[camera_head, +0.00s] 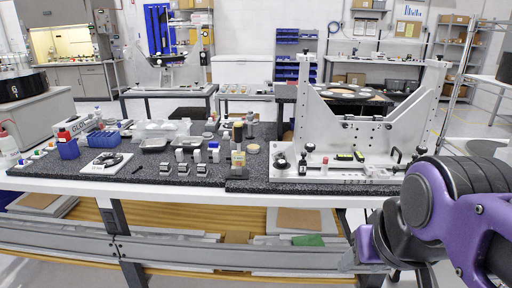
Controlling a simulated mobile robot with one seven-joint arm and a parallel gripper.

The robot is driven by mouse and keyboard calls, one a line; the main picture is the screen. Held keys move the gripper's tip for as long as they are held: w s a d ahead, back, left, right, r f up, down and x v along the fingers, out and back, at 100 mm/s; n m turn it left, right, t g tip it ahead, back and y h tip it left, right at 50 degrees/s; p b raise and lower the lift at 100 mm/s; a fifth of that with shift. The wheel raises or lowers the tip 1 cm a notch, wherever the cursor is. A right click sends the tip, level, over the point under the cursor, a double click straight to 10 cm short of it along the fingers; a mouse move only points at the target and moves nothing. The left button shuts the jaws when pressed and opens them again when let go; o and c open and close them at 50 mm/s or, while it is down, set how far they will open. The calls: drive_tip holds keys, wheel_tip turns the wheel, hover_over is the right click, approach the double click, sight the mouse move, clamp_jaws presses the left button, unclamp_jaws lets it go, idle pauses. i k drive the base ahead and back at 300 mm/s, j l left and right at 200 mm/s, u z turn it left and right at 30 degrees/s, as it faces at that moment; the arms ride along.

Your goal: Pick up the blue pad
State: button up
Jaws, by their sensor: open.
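I cannot pick out a blue pad for certain. A small block with a blue top (213,146) stands at the right end of a row of small white and grey blocks on the dark speckled worktop (135,178). My purple and black arm comes in from the right edge, in front of the table. My gripper (352,262) seems to be at its lower left end, low by the table's front edge, open and apart from the things on the worktop. Its fingertips are too small and unclear to make out well.
A large grey metal fixture (345,130) with two tall side plates stands at the table's right. A blue rack (68,149), a blue bin (105,139) and a white plate with a black ring (106,162) sit at the left. A green sheet (308,240) lies on the lower shelf.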

sight(212, 145)
drive_tip(key=i+j, duration=0.55)
drive_tip(key=j, duration=0.25)
drive_tip(key=i+j, duration=0.3)
drive_tip(key=j, duration=0.1)
